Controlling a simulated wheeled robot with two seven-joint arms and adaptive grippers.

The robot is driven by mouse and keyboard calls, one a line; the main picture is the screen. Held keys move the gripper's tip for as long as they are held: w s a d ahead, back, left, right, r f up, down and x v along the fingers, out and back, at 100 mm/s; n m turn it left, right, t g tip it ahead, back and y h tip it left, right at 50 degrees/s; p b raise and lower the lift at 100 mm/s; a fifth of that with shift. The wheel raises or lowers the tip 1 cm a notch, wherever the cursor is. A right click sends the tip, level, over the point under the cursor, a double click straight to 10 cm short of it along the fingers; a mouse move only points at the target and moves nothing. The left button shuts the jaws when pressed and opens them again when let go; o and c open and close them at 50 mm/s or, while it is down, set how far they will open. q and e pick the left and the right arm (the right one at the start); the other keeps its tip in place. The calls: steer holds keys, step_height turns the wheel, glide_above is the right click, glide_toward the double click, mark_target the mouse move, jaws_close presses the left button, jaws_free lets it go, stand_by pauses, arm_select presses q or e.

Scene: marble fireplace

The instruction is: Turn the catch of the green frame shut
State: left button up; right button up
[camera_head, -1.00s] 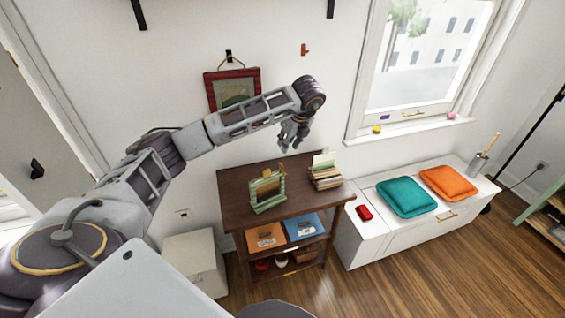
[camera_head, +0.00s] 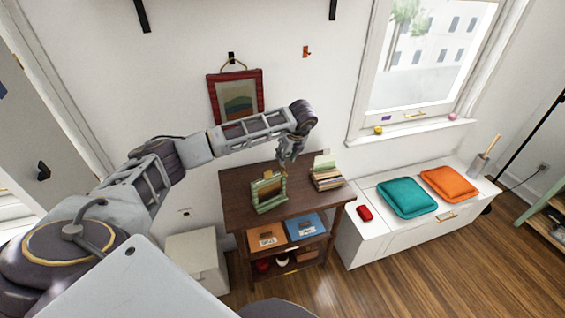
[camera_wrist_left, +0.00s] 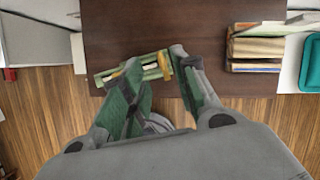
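The green frame (camera_head: 268,194) stands upright on the dark wooden shelf unit's top (camera_head: 237,186). A small yellow-gold catch (camera_head: 268,174) shows at its top edge. In the left wrist view the frame (camera_wrist_left: 150,71) is seen from above, with yellow pieces along it. My left gripper (camera_head: 286,163) points down just above and behind the frame's right upper corner. In the left wrist view its two fingers (camera_wrist_left: 157,62) are spread, at the frame's top edge. I cannot tell whether they touch it. The left finger partly hides the frame. My right gripper is not in view.
A stack of books (camera_head: 327,177) stands to the right on the shelf top. A red-framed picture (camera_head: 236,97) hangs on the wall behind. A white bench (camera_head: 375,232) with teal (camera_head: 407,198) and orange (camera_head: 448,184) cushions is at the right. The shelf top's left part is clear.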

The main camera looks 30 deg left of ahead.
mark_target(284, 170)
arm_select(q)
steer(key=shift+p+x, duration=0.65)
steer(key=shift+x, duration=2.6)
jaws_close()
